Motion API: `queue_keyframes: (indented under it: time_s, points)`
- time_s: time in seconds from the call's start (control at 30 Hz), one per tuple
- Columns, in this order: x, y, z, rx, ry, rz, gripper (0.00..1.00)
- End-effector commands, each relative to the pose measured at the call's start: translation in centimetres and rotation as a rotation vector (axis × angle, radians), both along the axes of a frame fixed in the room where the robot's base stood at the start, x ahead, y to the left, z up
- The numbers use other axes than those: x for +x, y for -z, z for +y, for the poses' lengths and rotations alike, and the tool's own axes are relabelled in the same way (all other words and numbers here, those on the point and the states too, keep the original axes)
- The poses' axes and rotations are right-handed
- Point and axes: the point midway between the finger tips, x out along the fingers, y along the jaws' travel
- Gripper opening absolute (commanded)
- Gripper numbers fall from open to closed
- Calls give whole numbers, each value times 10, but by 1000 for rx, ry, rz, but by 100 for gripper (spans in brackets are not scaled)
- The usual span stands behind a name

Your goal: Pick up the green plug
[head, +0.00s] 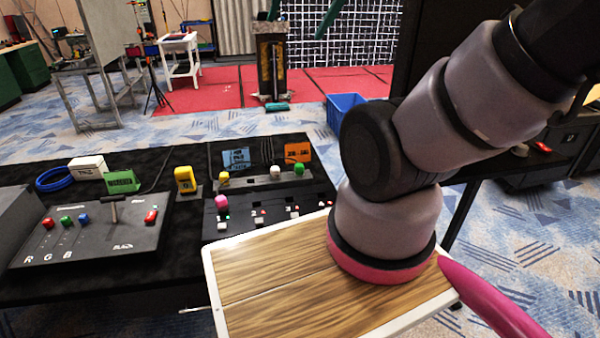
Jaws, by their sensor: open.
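The green plug (299,169) stands at the right end of a low grey strip at the back of the black table, in the head view. A white plug (275,172) stands just left of it, and a yellow plug (223,176) is at the strip's left end. A pink plug (222,202) stands on the black socket panel (265,219) in front of the strip. My gripper is out of view; my arm rises on the right and leaves the picture at the top right. The green plug is unobstructed and apart from my arm.
To the left are a yellow device (185,180), a green box (121,181), a blue cable coil (54,179) and a grey control console (97,235) with an upright lever.

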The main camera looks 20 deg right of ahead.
Motion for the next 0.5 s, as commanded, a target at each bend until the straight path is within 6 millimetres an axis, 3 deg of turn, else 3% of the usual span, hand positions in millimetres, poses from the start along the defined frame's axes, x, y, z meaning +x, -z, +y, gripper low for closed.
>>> queue_keyframes:
  time_s: [0.17,0.23,0.27,0.37,0.5]
  points:
    - [0,0,0,0,0,0,100]
    - [0,0,0,1,1,0,81]
    - [1,0,0,2,2,2,76]
    - [9,1,0,23,16,24,76]
    - [36,8,-3,95,72,97,76]
